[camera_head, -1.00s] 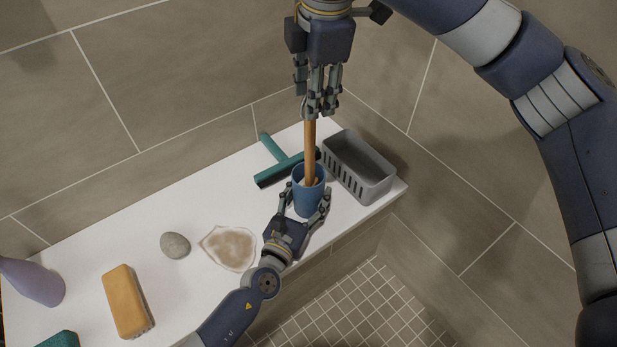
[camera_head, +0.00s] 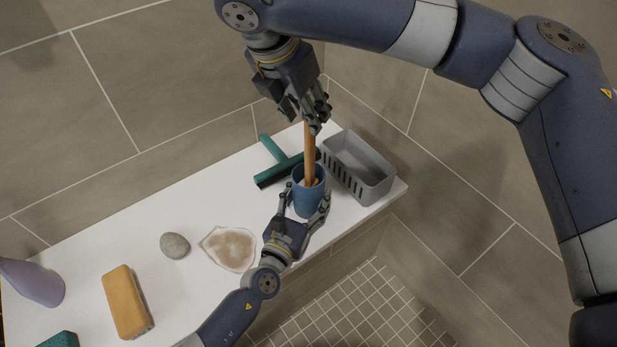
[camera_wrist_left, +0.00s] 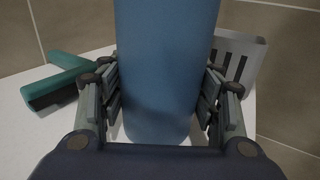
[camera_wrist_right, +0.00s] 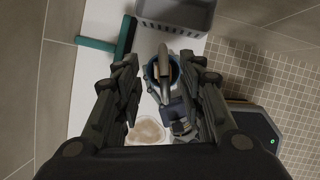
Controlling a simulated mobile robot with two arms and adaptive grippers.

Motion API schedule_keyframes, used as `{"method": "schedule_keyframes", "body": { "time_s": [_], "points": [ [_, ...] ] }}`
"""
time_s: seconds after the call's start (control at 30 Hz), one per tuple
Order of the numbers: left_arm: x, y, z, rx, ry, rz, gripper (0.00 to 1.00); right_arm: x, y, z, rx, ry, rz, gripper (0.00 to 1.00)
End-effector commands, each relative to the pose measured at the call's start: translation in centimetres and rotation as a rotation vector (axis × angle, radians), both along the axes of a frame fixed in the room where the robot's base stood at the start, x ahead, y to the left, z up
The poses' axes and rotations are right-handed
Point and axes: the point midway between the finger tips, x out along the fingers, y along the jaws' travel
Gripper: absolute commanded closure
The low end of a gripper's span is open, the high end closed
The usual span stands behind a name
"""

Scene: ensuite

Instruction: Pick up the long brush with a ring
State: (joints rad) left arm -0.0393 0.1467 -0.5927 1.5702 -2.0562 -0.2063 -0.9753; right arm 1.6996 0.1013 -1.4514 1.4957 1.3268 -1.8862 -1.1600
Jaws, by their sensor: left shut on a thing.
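The long brush stands in a blue cup (camera_head: 308,200); only its wooden handle (camera_head: 309,155) shows, rising nearly upright. Its lower end is hidden in the cup, and I cannot make out the ring clearly. My left gripper (camera_head: 306,205) is shut on the blue cup from the front, with fingers on both sides; the cup fills the middle of the left wrist view (camera_wrist_left: 165,70). My right gripper (camera_head: 314,115) is above, at the handle's upper end, which its fingers partly hide. In the right wrist view its fingers are apart, with the handle (camera_wrist_right: 163,65) between them.
A green squeegee (camera_head: 275,172) lies behind the cup, and a grey slotted basket (camera_head: 375,185) stands close on its right. A soap dish (camera_head: 210,255), grey stone (camera_head: 174,245), orange sponge (camera_head: 124,300) and purple bottle (camera_head: 35,282) sit left on the white ledge (camera_head: 80,275).

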Motion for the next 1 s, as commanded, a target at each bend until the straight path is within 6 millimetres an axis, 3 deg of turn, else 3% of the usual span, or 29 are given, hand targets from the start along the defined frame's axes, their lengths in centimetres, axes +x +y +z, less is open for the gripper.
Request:
{"method": "schedule_keyframes", "body": {
  "time_s": [0.33, 0.67, 0.83, 1.0],
  "points": [
    [0.0, 0.0, 0.0, 0.000, 0.000, 0.000, 0.67, 0.3, -0.9, -4.6, 0.000, 0.003, -0.004, 0.63],
    [0.0, 0.0, 0.0, 0.000, 0.000, 0.000, 0.67, 0.5, -1.0, -5.3, 0.001, 0.002, -0.002, 0.63],
    [0.0, 0.0, 0.0, 0.000, 0.000, 0.000, 0.67, 0.5, -1.0, -5.2, 0.000, 0.001, -0.002, 1.00],
    [0.0, 0.0, 0.0, 0.000, 0.000, 0.000, 0.67, 0.5, -1.0, -5.2, 0.002, 0.000, -0.003, 1.00]
  ]
}}
